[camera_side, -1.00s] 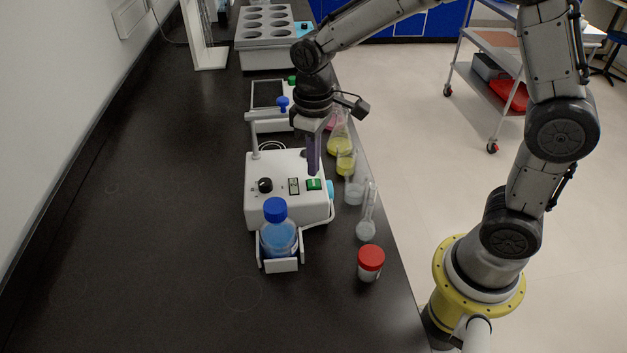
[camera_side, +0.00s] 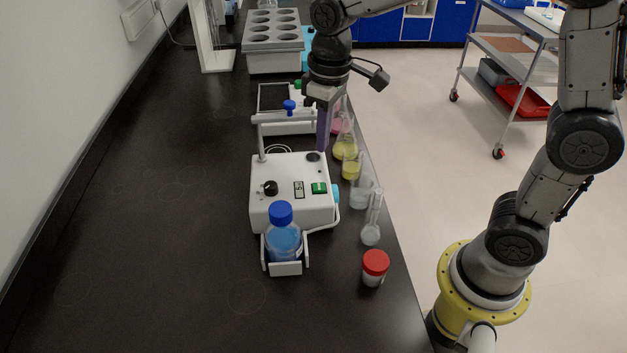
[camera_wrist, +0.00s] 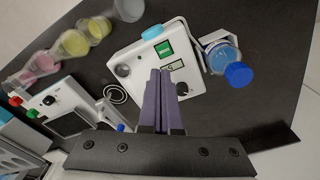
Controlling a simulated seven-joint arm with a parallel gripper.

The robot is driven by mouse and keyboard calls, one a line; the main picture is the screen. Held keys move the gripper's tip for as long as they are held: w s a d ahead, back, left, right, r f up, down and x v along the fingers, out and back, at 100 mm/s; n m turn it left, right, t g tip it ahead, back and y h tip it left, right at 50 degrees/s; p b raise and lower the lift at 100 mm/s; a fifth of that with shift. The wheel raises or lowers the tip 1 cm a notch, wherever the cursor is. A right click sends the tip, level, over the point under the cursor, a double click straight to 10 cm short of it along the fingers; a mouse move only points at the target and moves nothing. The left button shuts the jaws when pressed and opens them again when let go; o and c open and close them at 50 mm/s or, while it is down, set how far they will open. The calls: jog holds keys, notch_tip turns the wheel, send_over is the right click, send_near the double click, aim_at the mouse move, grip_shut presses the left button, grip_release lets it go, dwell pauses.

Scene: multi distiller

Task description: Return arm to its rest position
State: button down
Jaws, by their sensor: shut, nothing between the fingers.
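My gripper (camera_side: 323,148) has purple fingers, shut and empty, pointing down above the back right of the white distiller unit (camera_side: 268,193). In the wrist view the closed fingers (camera_wrist: 161,76) show in front of the white unit (camera_wrist: 190,60), with its green switch and black knob. My arm reaches in from the right, bent above the bench. A bottle of blue liquid with a blue cap (camera_side: 282,232) stands in a white holder (camera_side: 286,268) at the unit's front; it also shows in the wrist view (camera_wrist: 221,57).
Along the bench's right edge stand a red-capped jar (camera_side: 375,267), a flask of clear liquid (camera_side: 371,232), a beaker (camera_side: 361,192) and yellow-filled flasks (camera_side: 345,146). A second white device (camera_side: 285,123) and a grey rack (camera_side: 272,62) stand behind. The left bench (camera_side: 150,230) is clear.

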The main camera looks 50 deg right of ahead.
jog(key=s+d+r+t, duration=0.2)
jog(key=s+r, duration=0.2)
jog(key=r, duration=0.1)
jog(key=s+d+f+m+t, duration=0.1)
jog(key=s+d+m+t, duration=0.1)
jog(key=s, duration=1.2)
jog(key=shift+s+d+f+m+t, duration=0.15)
jog(key=shift+s+d+m+t, duration=0.15)
jog(key=shift+s+m+t, duration=0.1)
